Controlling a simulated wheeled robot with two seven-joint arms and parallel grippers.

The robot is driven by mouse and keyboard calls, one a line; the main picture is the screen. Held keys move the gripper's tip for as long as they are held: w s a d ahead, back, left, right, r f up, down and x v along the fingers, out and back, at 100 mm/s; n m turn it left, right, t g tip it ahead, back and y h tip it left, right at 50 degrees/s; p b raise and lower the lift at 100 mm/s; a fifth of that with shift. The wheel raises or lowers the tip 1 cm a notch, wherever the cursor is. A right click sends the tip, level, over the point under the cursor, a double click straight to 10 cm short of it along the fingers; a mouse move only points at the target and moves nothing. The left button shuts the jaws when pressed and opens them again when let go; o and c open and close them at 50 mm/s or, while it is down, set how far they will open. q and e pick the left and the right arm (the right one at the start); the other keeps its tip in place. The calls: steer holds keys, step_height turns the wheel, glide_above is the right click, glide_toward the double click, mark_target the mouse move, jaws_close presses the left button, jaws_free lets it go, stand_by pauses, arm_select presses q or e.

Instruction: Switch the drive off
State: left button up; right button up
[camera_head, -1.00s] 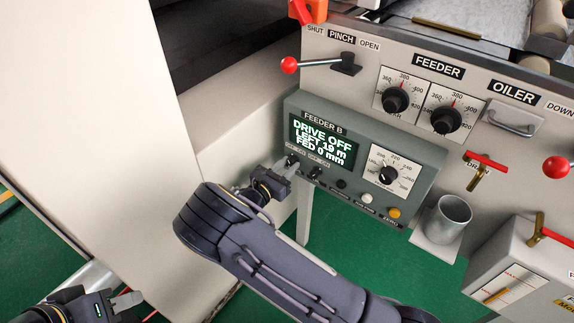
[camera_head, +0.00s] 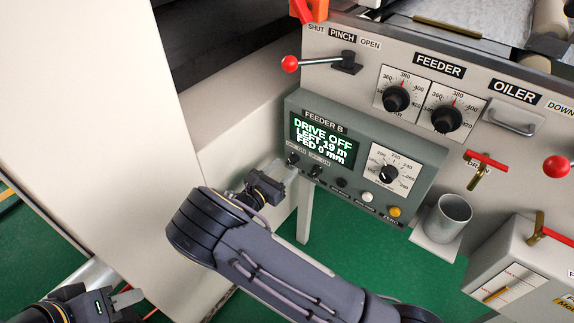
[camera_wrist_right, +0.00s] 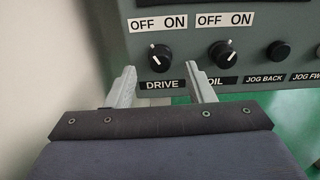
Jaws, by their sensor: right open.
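The grey Feeder B panel (camera_head: 425,165) has a lit display (camera_head: 322,140) reading "DRIVE OFF, LEFT 19 m, FED 0 mm". The black drive knob (camera_wrist_right: 160,57) is at its lower left; its white mark points up-left toward OFF. The knob also shows in the head view (camera_head: 292,159). My right gripper (camera_wrist_right: 158,80) is open and empty, its fingers below and either side of the drive knob, apart from it. In the head view the right gripper (camera_head: 279,172) is just below-left of the knob. My left gripper (camera_head: 128,298) is at the bottom left, away from the panel.
Jog buttons (camera_head: 341,183), a dial (camera_head: 388,175) and a metal cup (camera_head: 449,217) lie further right. A red-knobbed pinch lever (camera_head: 312,63) is above the panel. A pale wall is left.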

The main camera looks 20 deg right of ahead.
steer(key=v, duration=0.5)
steer(key=shift+s, duration=0.1)
stand_by(0.3)
steer(key=s+d+r+m+g+y, duration=0.2)
steer(key=s+d+m+g, duration=0.4)
steer(key=d+m+g, duration=0.25)
steer(key=s+d+r+m+g+y, duration=0.1)
steer(key=s+d+r+m+y, duration=0.1)
steer(key=s+r+m+y, duration=0.35)
steer(key=s+d+r+m+g+y, duration=0.1)
steer(key=s+d+r+m+y, duration=0.1)
steer(key=s+m+y, duration=0.7)
steer(key=s+a+r+m+t+y, duration=0.1)
steer(key=s+r+m+t, duration=0.15)
steer(key=s, duration=0.25)
steer(key=s+a+r+m+t+y, duration=0.1)
steer(key=s+a+r+m+t, duration=0.1)
steer(key=s+r, duration=0.25)
step_height(320, 180, up, 15)
steer(key=p, duration=1.6)
steer(key=shift+s+t, duration=0.3)
steer(key=shift+s, duration=0.1)
